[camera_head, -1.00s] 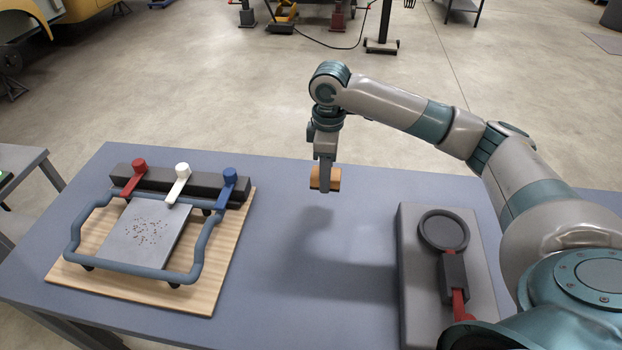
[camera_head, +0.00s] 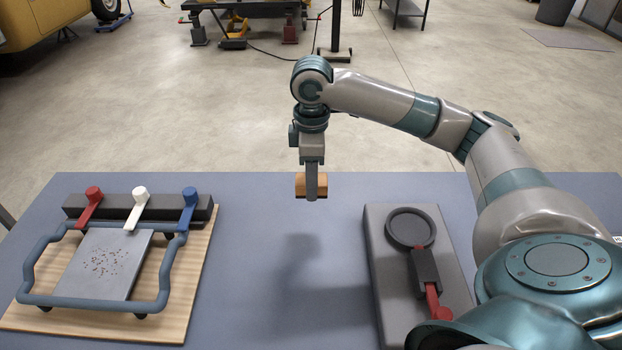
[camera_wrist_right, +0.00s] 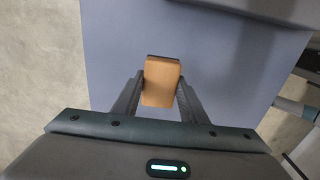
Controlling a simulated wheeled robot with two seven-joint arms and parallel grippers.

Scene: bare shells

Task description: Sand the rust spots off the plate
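A grey metal plate (camera_head: 103,264) with a cluster of small brown rust spots lies on a wooden board (camera_head: 195,262) at the left of the table. A blue-grey tube frame (camera_head: 165,280) runs around the plate. My right gripper (camera_head: 312,196) is shut on an orange-brown block (camera_head: 323,181), held above the table to the right of the board. In the right wrist view the block (camera_wrist_right: 161,82) sits between the two fingers. Its underside is hidden. My left gripper is not in view.
A dark bar with red (camera_head: 93,195), white (camera_head: 141,196) and blue (camera_head: 190,197) levers stands along the plate's far side. A grey slab (camera_head: 448,290) carries a round black-ringed tool with a red handle at right. The table (camera_head: 260,215) between is clear.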

